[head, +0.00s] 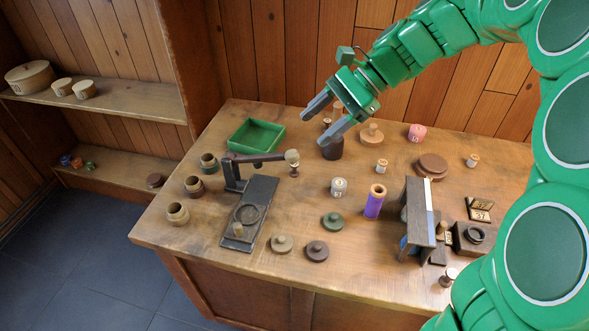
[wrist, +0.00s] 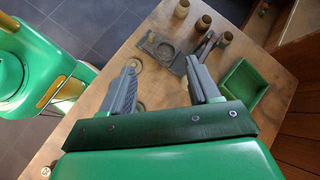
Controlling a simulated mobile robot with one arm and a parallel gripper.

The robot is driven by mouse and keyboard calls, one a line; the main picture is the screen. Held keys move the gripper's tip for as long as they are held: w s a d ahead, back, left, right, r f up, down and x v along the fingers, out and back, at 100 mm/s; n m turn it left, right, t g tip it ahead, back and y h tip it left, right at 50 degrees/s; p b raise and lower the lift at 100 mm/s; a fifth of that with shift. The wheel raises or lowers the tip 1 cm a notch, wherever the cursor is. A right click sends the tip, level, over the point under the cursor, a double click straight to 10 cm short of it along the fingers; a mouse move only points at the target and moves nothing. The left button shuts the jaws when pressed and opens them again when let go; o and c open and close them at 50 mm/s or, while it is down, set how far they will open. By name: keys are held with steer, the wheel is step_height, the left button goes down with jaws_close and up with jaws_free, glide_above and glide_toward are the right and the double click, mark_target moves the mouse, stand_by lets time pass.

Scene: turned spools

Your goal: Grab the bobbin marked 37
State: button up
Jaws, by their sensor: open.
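A pale grey bobbin (head: 338,187) with dark marks stands upright near the middle of the table in the head view; its marks look like 37 but are too small to be sure. A pink bobbin (head: 416,132) with a number I cannot read stands at the back. A purple-wrapped bobbin (head: 376,202) stands right of the grey one, with no number visible. My gripper (head: 318,124) is open and empty above the back of the table, behind and left of the grey bobbin. In the wrist view my open gripper (wrist: 162,66) has nothing between its fingers.
A green tray (head: 257,137) is at the back left, with a dark press (head: 248,212) in front. A dark cup (head: 332,148) stands below my gripper. A dark upright stand (head: 417,218) is right of the purple bobbin. Small turned lids (head: 317,250) lie at the front.

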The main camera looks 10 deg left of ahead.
mark_target(298, 163)
steer(key=shift+w+a+f+m+y, duration=0.9)
steer(key=shift+w+a+m, duration=0.75)
steer(key=shift+w, duration=2)
steer(key=shift+w+a+f+m+y, duration=0.65)
steer(key=shift+w+a+m+y, duration=0.45)
steer(key=shift+w+a, duration=1.85)
steer(key=f, duration=0.7)
steer(key=w+d+f, duration=0.1)
steer(key=f, duration=1.3)
steer(key=shift+w+d+f, duration=0.2)
steer(key=shift+f, duration=1.15)
steer(key=shift+x, duration=1.2)
steer(key=shift+s+a+f, duration=0.15)
steer(key=shift+a+f, duration=0.1)
steer(key=c, duration=1.1)
